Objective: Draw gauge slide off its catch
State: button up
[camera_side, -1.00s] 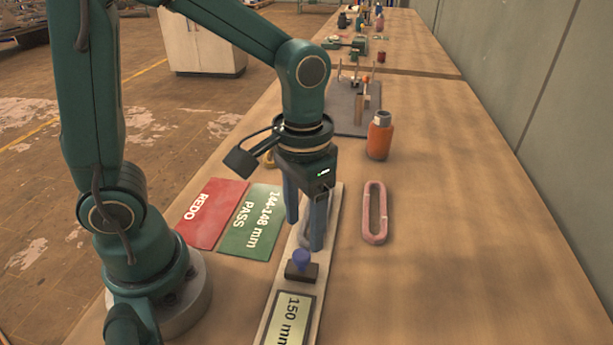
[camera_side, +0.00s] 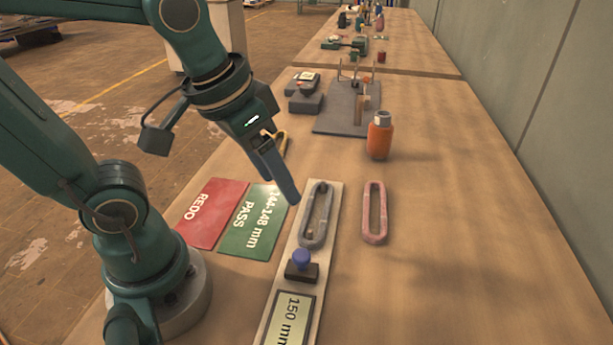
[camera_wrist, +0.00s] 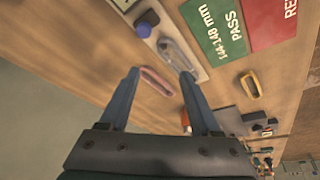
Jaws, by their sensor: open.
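The gauge (camera_side: 262,335) is a long pale board with a display reading 150 mm. Its slide (camera_side: 302,271) is a dark block with a blue knob (camera_side: 301,258); the knob also shows in the wrist view (camera_wrist: 143,29). A grey oval link (camera_side: 330,205) lies on the board behind the slide, with a pin visible inside its near end. My gripper (camera_side: 281,191) is tilted, open and empty, above the board's left side near the link. In the wrist view, the gripper (camera_wrist: 160,74) has its fingers well apart. I cannot make out the catch.
A pink link (camera_side: 367,215) lies right of the gauge. A green PASS card (camera_side: 245,235), marked 144-148 mm, and a red REDO card (camera_side: 210,212) lie left. An orange bottle (camera_side: 379,138) and a grey stand (camera_side: 340,118) are farther back. The right side of the bench is clear.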

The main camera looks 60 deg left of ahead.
jog(key=shift+s+a+r+t, duration=0.15)
jog(key=shift+s+a+t, duration=0.2)
jog(key=shift+s+t, duration=0.35)
jog(key=shift+s, duration=0.35)
jog(key=shift+c, duration=0.3)
jog(key=shift+s+f+m, duration=0.2)
jog(key=shift+f+m, duration=0.1)
jog(key=shift+f, duration=0.05)
jog(key=c, duration=0.5)
jog(key=shift+f+m, duration=0.15)
jog(key=shift+m, duration=0.15)
grip_shut()
jog(key=s+d+m+g+y, duration=0.15)
jog(key=d+m, duration=0.35)
jog(key=m, duration=0.9)
jog(key=s+d+m+g+y, duration=0.1)
jog(key=s+d+m, duration=0.3)
jog(key=m, duration=1)
send_near(298, 275)
jog(key=s+f, duration=0.1)
jog(key=s+d+f, duration=0.1)
jog(key=f, duration=0.1)
jog(key=shift+s+d, duration=0.15)
jog(key=shift+w+a+f, duration=0.25)
jog(key=shift+w+a, duration=0.25)
jog(key=shift+w, duration=0.3)
jog(key=shift+w+a+f, duration=0.15)
jog(key=shift+w+a, duration=0.45)
jog(key=shift+w, duration=0.3)
